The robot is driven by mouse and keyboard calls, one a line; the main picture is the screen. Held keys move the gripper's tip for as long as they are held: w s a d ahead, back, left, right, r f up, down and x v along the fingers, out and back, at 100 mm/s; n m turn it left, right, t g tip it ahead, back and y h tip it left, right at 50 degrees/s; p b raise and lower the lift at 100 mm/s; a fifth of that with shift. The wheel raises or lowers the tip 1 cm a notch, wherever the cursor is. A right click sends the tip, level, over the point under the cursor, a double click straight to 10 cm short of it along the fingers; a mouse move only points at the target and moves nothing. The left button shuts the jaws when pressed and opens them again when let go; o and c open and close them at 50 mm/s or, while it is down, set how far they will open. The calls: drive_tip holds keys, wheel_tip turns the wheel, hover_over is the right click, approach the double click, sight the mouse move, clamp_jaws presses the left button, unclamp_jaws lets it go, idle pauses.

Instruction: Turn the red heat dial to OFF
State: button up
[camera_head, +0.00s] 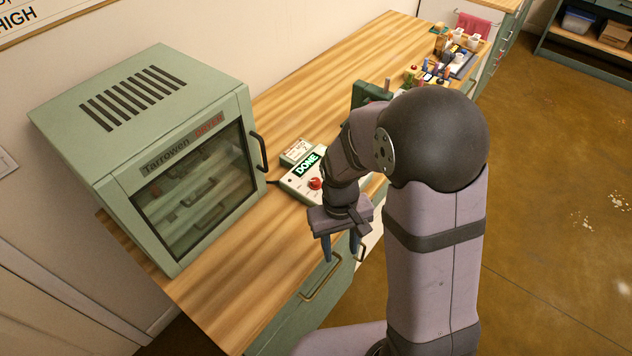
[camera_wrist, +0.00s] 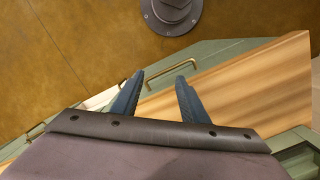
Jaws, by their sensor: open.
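The red heat dial (camera_head: 315,183) sits on a pale control box (camera_head: 296,187) on the wooden counter. The box's display reads DONE in green. The dial's pointer setting is too small to read. My gripper (camera_head: 341,257) is open and empty, with its blue fingers pointing down in front of the counter's front edge, below and right of the dial in the head view. In the wrist view, the two fingers of my gripper (camera_wrist: 158,90) stand apart with nothing between them. The dial does not show in the wrist view.
Bottles and small jars crowd the counter's (camera_head: 225,303) far end. Drawers with brass handles (camera_head: 322,279) lie below the counter. The near counter top is clear.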

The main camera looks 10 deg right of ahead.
drive_tip(key=w+a+t, duration=0.2)
drive_tip(key=w+t, duration=0.1)
drive_tip(key=w, duration=0.9)
drive_tip(key=m+t, duration=0.2)
drive_tip(key=t, duration=0.1)
approach(316, 180)
drive_tip(key=shift+y, duration=0.3)
drive_tip(key=shift+p+x, duration=1.3)
drive_tip(key=shift+x, duration=2.5)
drive_tip(key=shift+d, duration=0.15)
clamp_jaws()
